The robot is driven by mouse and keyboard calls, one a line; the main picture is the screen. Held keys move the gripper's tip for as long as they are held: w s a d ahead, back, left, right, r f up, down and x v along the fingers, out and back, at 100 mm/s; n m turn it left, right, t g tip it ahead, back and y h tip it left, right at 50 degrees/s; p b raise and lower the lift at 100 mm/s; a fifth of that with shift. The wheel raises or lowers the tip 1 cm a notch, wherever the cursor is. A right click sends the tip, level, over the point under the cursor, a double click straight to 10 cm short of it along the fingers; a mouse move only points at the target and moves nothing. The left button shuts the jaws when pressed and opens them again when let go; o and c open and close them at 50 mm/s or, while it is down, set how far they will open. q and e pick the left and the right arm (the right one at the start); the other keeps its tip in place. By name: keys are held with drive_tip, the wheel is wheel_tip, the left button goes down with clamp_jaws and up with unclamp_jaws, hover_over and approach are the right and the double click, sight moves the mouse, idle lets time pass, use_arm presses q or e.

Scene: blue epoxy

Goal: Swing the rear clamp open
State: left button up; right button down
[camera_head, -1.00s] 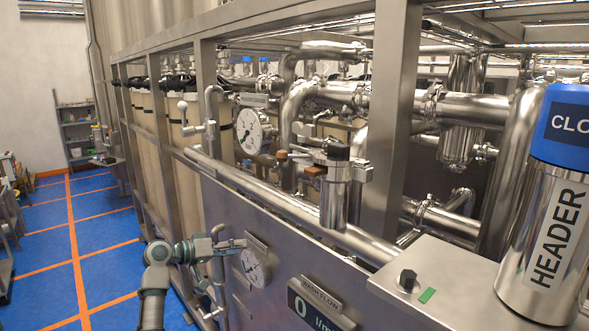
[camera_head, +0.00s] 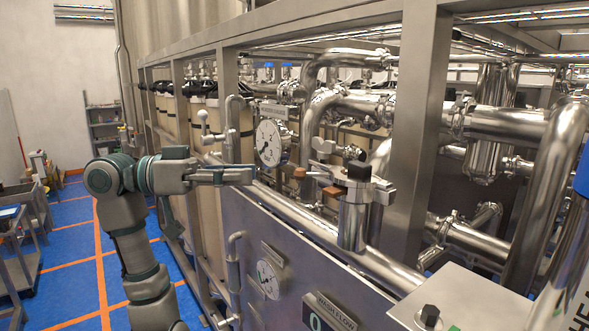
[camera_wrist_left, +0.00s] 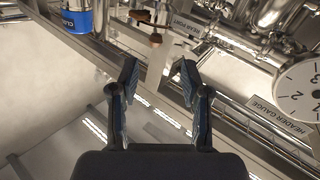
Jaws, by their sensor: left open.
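A steel port housing (camera_head: 352,222) with a dark cap stands on the rail pipe. Two brown clamp knobs show beside it, a farther one (camera_head: 299,173) and a nearer one (camera_head: 333,191); I take the farther as the rear clamp's, but cannot be sure. How the clamps sit is too small to tell. My left gripper (camera_head: 248,176) is level, left of the farther knob and apart from it, pointing right. In the left wrist view its open, empty fingers (camera_wrist_left: 157,72) point toward the brown knobs (camera_wrist_left: 155,39). My right gripper is not in view.
A round gauge (camera_head: 270,143) on the pipework is just beyond my left gripper. A steel frame post (camera_head: 413,130) stands right of the port. A lower gauge (camera_head: 268,279) sits on the front panel. The blue floor (camera_head: 75,260) at left has free room.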

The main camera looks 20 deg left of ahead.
sight(305, 174)
use_arm(q)
drive_tip(key=x, duration=0.3)
drive_tip(key=p+x, duration=0.1)
drive_tip(key=x, duration=0.6)
drive_tip(key=shift+s+r, duration=0.1)
drive_tip(key=shift+s, duration=0.25)
drive_tip(key=shift+w+d+p, duration=0.2)
drive_tip(key=shift+d+p, duration=0.1)
drive_tip(key=shift+d, duration=0.05)
drive_tip(key=shift+a, duration=0.55)
drive_tip(key=shift+c, duration=0.3)
drive_tip(key=shift+s+a, duration=0.1)
drive_tip(key=shift+a, duration=0.05)
drive_tip(key=c, duration=0.8)
clamp_jaws()
